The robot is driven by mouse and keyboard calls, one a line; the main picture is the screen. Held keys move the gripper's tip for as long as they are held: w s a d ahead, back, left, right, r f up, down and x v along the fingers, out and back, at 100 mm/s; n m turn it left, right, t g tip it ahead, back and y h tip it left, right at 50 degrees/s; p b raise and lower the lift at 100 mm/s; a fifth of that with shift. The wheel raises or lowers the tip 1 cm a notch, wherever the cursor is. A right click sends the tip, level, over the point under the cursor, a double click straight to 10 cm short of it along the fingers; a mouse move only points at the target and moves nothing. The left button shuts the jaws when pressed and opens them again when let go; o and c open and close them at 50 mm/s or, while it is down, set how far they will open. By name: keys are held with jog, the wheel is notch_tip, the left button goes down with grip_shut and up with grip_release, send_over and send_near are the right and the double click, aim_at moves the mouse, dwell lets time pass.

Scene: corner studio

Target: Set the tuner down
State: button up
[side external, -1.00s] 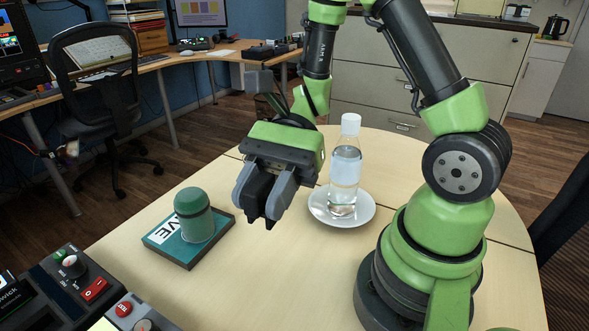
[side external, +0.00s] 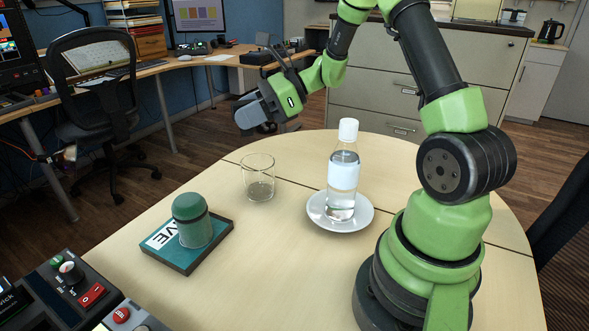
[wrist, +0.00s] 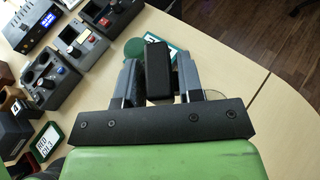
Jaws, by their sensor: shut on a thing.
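The tuner, a small black block (wrist: 157,72), is between the two grey fingers of my gripper (wrist: 158,65) in the wrist view. My gripper (side external: 254,116) is shut on it and holds it in the air beyond the far left edge of the round table (side external: 300,262) in the side view. There the tuner is hard to tell from the dark fingers. Nothing supports it from below.
A clear glass (side external: 258,183) stands near the far left edge. A water bottle (side external: 342,178) stands on a white saucer (side external: 318,222). A green lidded container (side external: 192,222) sits on a teal book (side external: 170,262). Control boxes (side external: 70,290) crowd the near left. The front middle is bare.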

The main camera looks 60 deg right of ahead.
jog(key=w+d+r+m+t+h, duration=0.1)
jog(key=d+m+t+h, duration=0.55)
jog(key=d, duration=1.35)
jog(key=f+g+h, duration=0.1)
jog(key=f, duration=0.4)
jog(key=f+m+g, duration=0.1)
jog(key=f, duration=0.5)
jog(key=f+m+g+h, duration=0.1)
jog(key=f, duration=0.4)
jog(key=shift+d+f+h, duration=0.15)
jog(key=shift+d+h, duration=0.1)
jog(key=shift+h, duration=0.1)
jog(key=shift+f, duration=2.2)
jog(key=shift+f, duration=0.15)
jog(key=o, duration=0.9)
